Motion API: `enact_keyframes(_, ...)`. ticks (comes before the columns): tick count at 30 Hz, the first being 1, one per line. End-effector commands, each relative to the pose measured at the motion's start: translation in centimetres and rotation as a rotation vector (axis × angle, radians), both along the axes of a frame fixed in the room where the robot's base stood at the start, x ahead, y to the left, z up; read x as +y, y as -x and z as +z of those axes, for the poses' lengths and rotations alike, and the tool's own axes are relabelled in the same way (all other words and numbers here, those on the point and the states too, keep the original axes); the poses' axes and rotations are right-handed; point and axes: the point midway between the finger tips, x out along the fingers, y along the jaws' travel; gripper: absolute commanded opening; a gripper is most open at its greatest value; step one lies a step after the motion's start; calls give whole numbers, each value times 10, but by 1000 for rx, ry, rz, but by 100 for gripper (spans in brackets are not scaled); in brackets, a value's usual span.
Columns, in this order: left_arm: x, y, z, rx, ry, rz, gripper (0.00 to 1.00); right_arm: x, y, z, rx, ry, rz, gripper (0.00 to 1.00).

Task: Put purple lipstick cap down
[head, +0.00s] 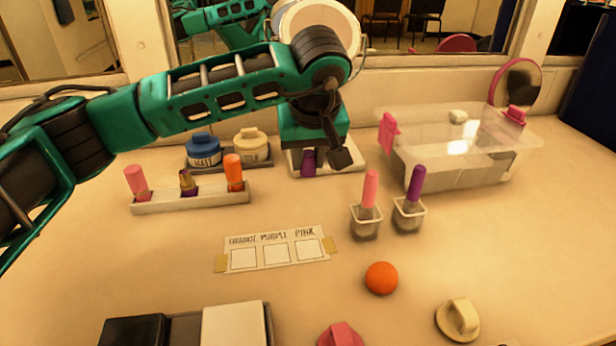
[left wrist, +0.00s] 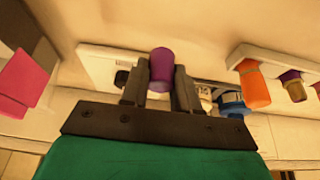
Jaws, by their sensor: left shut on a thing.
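The purple lipstick cap (head: 308,162) is between the fingers of my left gripper (head: 322,152), over the small white tray (head: 350,164) at the back of the counter. The left wrist view also shows the purple cap (left wrist: 161,66) gripped between the two dark fingers. I cannot tell whether the cap touches the tray. The open purple lipstick (head: 187,184), a gold tube with a purple tip, stands in the white rack (head: 190,203) on the left, between a pink lipstick (head: 137,182) and an orange lipstick (head: 234,172). My right gripper is not in view.
A blue-lidded jar (head: 203,150) and a cream-lidded jar (head: 250,146) stand behind the rack. A clear bin (head: 450,165) is at the right, behind two small cups holding pink (head: 370,188) and purple (head: 416,184) sticks. A labelled card (head: 276,250) and orange ball (head: 381,278) lie in front.

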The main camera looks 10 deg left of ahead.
Motion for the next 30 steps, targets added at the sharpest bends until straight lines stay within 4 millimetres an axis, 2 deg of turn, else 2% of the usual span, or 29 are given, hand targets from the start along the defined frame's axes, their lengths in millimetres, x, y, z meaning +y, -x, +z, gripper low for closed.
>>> enact_keyframes(7,0,0,-38,3,-1,0,2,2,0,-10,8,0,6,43)
enact_keyframes(19,0,0,-43,0,-1,0,2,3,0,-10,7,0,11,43)
enact_keyframes(20,0,0,-42,0,-1,0,32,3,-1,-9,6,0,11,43)
enact_keyframes(27,0,0,-42,1,0,0,55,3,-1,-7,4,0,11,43)
enact_keyframes(30,0,0,-42,1,0,0,55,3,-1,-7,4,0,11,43)
